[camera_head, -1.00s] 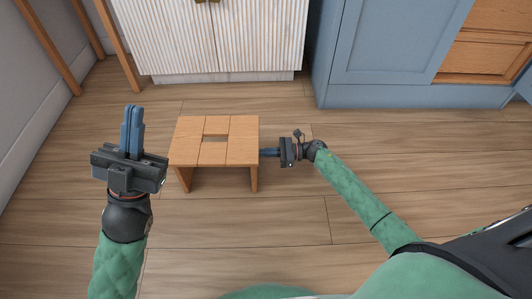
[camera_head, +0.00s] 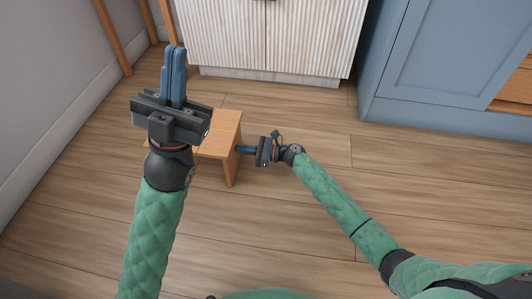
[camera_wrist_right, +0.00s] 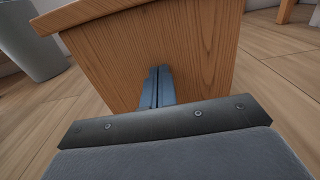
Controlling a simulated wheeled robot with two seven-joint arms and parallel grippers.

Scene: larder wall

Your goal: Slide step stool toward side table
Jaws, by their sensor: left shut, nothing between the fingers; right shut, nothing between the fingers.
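The wooden step stool (camera_head: 222,136) stands on the floor, partly hidden behind my left gripper and hand. My right gripper (camera_head: 239,149) is shut, its fingertips at the stool's right side panel. In the right wrist view the shut fingers (camera_wrist_right: 160,72) point at the wooden side panel (camera_wrist_right: 205,55) and appear to touch it below the top board. My left gripper (camera_head: 175,52) is shut and empty, raised in front of the stool as seen from the head. Wooden legs (camera_head: 112,38), likely the side table's, show at the upper left; its top is out of view.
A white ribbed cabinet (camera_head: 265,40) stands behind the stool. A blue cabinet (camera_head: 420,65) stands at the upper right. A grey wall (camera_head: 45,80) borders the left. Wood floor (camera_head: 110,135) between the stool and wall looks clear.

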